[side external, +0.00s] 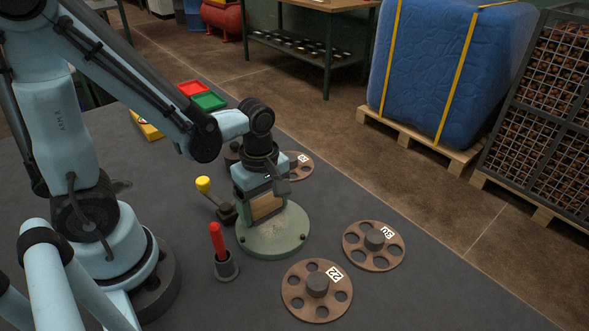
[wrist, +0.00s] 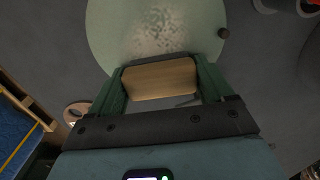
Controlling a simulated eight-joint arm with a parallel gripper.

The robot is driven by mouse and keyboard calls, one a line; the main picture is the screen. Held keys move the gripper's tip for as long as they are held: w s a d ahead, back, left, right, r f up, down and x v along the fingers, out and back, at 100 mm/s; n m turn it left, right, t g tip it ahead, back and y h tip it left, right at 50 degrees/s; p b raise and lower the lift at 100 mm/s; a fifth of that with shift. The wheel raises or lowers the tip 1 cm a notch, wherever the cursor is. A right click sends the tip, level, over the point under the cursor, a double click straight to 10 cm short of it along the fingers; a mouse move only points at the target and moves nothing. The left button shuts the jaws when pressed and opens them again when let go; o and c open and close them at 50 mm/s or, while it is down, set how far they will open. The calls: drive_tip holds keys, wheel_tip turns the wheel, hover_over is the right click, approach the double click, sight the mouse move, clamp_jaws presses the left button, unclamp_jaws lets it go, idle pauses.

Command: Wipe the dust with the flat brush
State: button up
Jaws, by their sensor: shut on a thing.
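The flat brush (wrist: 160,79) has a pale wooden body. My gripper (side external: 266,207) is shut on it, with a green finger on each side of the wood in the wrist view. The brush also shows in the side view (side external: 266,206), low over the round pale green plate (side external: 285,242). The dust (wrist: 155,28) is a pale speckled patch on the plate (wrist: 105,35), just beyond the brush in the wrist view. The bristles are hidden, so I cannot tell whether they touch the plate.
A red-handled tool (side external: 217,241) stands in a dark cup in front of the plate. A yellow-knobbed lever (side external: 204,185) is left of it. Brown holed discs (side external: 317,304) (side external: 361,253) lie right and front. Red (side external: 192,89) and green (side external: 208,102) trays lie behind.

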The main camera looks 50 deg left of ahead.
sight(271, 228)
drive_tip(key=shift+d+r, duration=0.1)
drive_tip(key=shift+d, duration=2.65)
drive_tip(key=shift+s+d, duration=0.1)
drive_tip(key=shift+d, duration=0.6)
drive_tip(key=shift+s+a, duration=0.2)
drive_tip(key=shift+a, duration=0.25)
drive_tip(key=shift+s+a, duration=0.2)
drive_tip(key=shift+a, duration=3.25)
drive_tip(key=shift+a+r, duration=0.15)
drive_tip(key=shift+r, duration=3.85)
